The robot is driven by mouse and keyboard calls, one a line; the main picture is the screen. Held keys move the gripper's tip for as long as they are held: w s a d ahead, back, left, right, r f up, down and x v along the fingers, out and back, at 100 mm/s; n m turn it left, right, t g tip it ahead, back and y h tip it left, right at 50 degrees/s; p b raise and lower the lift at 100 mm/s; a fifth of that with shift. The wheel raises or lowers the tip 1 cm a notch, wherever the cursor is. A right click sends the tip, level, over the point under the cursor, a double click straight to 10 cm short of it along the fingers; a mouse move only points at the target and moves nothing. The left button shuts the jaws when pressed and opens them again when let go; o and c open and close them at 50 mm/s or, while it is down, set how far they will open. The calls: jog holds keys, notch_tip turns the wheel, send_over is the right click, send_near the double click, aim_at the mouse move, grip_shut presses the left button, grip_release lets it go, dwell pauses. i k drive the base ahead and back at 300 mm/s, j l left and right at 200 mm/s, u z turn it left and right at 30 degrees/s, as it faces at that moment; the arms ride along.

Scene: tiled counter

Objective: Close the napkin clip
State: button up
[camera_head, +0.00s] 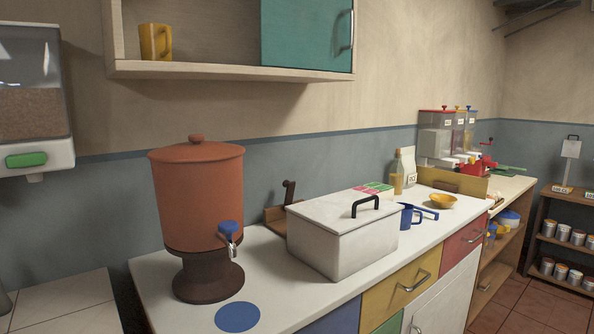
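No part of my gripper shows in this view. I cannot clearly make out a napkin clip. A brown wooden piece (274,218) with a dark upright lever (289,192) stands against the wall, between the terracotta dispenser and the white box. Its lower right part is hidden behind the box, and I cannot tell whether it is the napkin clip. The lever stands up and leans slightly.
A terracotta dispenser (200,195) with a blue tap stands on the white counter (285,300). A white lidded box (345,235) fills the middle. A blue jug (408,216), yellow bowl (443,201) and bottle (396,175) stand right. The front left counter is clear around a blue disc (237,317).

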aim_at(291, 187)
jog(key=i+l, duration=0.15)
jog(key=l, duration=0.15)
jog(key=i+l+u, duration=0.1)
jog(key=l, duration=0.25)
jog(key=i+l, duration=0.25)
jog(key=i+l+u, duration=0.1)
jog(key=l, duration=0.3)
jog(key=i+l, duration=0.35)
jog(key=l, duration=0.3)
jog(key=i+j, duration=0.1)
jog(key=j, duration=0.15)
jog(key=i+j, duration=0.1)
jog(key=j+u, duration=0.05)
jog(key=j, duration=0.05)
